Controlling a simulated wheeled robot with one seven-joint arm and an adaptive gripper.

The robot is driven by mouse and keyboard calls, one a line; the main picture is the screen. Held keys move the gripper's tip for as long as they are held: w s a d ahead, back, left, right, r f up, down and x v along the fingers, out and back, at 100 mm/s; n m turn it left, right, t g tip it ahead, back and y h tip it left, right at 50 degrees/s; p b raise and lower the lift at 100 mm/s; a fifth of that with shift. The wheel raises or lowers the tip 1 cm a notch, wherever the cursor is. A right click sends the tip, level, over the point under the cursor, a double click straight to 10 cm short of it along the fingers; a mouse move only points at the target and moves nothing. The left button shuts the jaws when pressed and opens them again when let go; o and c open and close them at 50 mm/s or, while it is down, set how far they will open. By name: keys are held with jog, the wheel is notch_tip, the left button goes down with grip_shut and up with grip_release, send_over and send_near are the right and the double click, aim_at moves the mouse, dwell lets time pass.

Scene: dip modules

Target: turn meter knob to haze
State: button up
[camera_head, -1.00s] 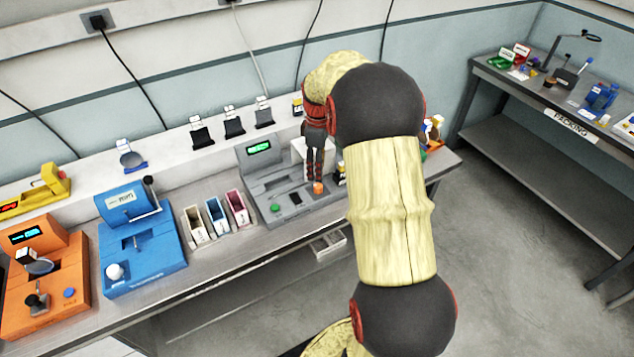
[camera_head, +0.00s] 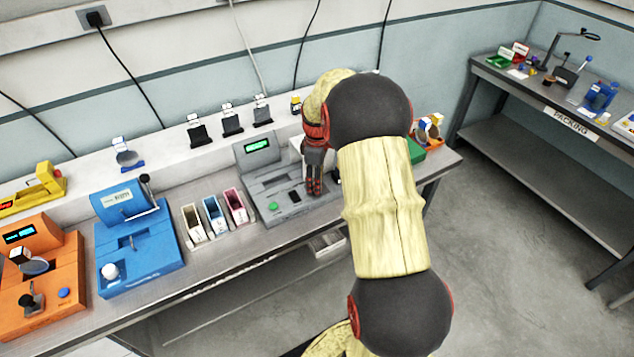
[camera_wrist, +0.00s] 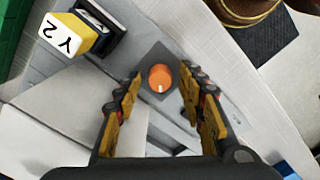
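The meter (camera_head: 262,178) is a grey machine with a lit green display (camera_head: 257,144) on the bench. Its orange knob (camera_wrist: 160,78) sits on a dark square plate in the wrist view, with a pale mark near its lower edge. My gripper (camera_wrist: 158,95) is open, with one finger on each side of the knob and a gap on both sides. In the head view my gripper (camera_head: 314,190) points down over the right part of the meter and hides the knob.
A yellow block marked Y2 (camera_wrist: 70,35) stands in a dark holder close to the knob. A green button (camera_head: 273,206) and a dark slot (camera_head: 295,196) lie left of my gripper. Small bins (camera_head: 214,213) and a blue machine (camera_head: 135,240) stand farther left.

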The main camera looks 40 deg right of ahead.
grip_shut()
jog(key=shift+m+p, duration=0.35)
jog(key=shift+m, duration=0.15)
jog(key=m+p, duration=0.2)
jog(key=shift+r+m, duration=0.1)
jog(key=shift+m, duration=0.3)
jog(key=m+p, duration=0.2)
jog(key=m, duration=0.3)
jog(key=shift+m+p, duration=0.3)
jog(key=m+p, duration=0.1)
jog(key=m, duration=0.3)
jog(key=shift+p, duration=0.3)
jog(key=m+p, duration=0.1)
jog(key=m, duration=0.3)
jog(key=shift+m, duration=0.4)
jog(key=shift+o, duration=0.6)
grip_release()
